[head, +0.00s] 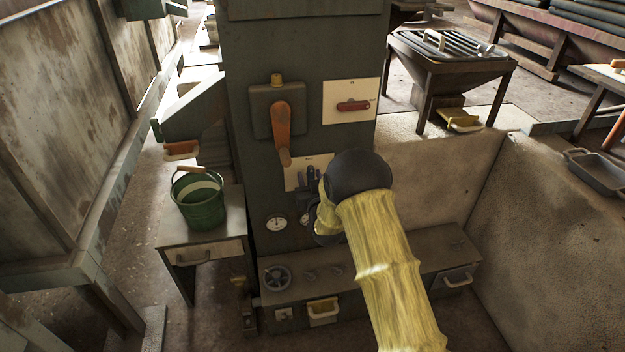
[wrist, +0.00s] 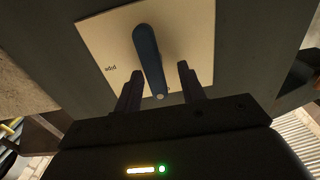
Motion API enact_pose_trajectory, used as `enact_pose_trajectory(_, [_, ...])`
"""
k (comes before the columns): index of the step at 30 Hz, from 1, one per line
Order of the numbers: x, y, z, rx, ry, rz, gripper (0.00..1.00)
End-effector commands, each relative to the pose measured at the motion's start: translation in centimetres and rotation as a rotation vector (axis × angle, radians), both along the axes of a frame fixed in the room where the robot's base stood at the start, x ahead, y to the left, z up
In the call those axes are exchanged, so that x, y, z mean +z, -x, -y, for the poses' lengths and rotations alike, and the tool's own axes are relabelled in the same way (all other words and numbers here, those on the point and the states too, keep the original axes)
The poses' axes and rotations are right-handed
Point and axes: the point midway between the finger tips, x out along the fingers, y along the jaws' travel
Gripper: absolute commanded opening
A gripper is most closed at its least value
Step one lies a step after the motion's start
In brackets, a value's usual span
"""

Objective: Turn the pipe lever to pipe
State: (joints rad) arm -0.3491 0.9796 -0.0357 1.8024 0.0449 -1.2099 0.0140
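The pipe lever is a blue bar (wrist: 150,55) on a cream plate (wrist: 100,38) in the wrist view. Its free end points to the bottom of that picture. The word "pipe" shows upside down on the plate, left of the lever. Another mark near the lever's end is mostly hidden. My gripper (wrist: 158,88) is open, one finger on each side of the lever's free end, with visible gaps. In the head view the plate (head: 318,160) is partly covered by my arm and gripper (head: 304,178), and the lever is hard to make out.
An orange lever (head: 281,130) hangs on the dark panel above, beside a red handle (head: 353,105) on another cream plate. A gauge (head: 276,223) and a handwheel (head: 277,278) are below. A green bucket (head: 199,200) stands on a side table (head: 225,226) at left.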

Motion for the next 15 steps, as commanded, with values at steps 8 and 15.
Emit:
enact_pose_trajectory(8, [-0.01, -0.15, 0.65, -0.009, 0.001, 0.000, 0.16])
enact_pose_trajectory(15, [-0.01, -0.15, 0.70, -0.009, -0.001, 0.000, 0.00])
